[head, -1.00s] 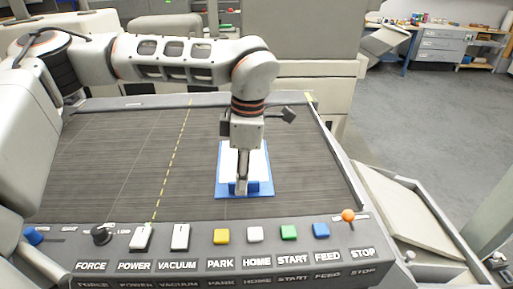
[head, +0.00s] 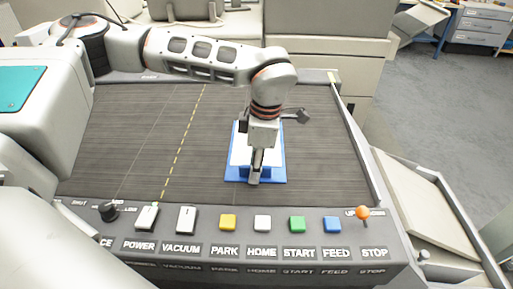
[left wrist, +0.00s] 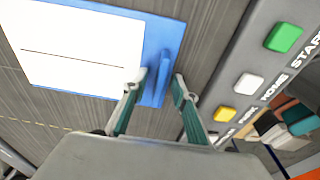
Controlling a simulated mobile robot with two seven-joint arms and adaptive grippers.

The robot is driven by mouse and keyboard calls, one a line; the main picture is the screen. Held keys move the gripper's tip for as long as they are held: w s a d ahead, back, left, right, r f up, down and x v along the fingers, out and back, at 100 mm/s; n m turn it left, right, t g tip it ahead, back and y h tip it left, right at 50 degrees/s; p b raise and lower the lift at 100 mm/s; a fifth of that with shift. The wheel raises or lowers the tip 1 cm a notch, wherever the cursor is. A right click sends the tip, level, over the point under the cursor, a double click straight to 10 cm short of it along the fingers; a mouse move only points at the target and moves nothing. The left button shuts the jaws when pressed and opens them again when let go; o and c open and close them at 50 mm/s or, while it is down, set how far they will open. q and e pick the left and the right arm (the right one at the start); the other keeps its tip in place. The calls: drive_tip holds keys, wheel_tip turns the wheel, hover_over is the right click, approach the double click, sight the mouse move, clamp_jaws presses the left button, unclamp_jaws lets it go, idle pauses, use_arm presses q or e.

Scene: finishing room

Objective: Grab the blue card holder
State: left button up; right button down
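The blue card holder (head: 275,177) lies flat on the dark ribbed bed of the machine. It is a blue plate with a white card (left wrist: 85,50) on it and a raised blue tab (left wrist: 163,68) near its front edge. My left gripper (head: 255,180) points down at the front edge of the holder and hides part of it. In the left wrist view, my left gripper (left wrist: 160,78) is open, with its fingertips on either side of the tab and a visible gap on each side. My right gripper is not in view.
A control panel with yellow (head: 228,222), white, green and blue buttons runs along the front, close to the left gripper. An orange-knobbed lever (head: 362,213) stands at its right end. The bed (head: 140,150) left of the holder is clear.

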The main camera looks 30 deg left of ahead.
use_arm(q)
drive_tip(key=shift+f, duration=0.25)
idle(0.3)
clamp_jaws()
drive_tip(key=shift+r, duration=0.2)
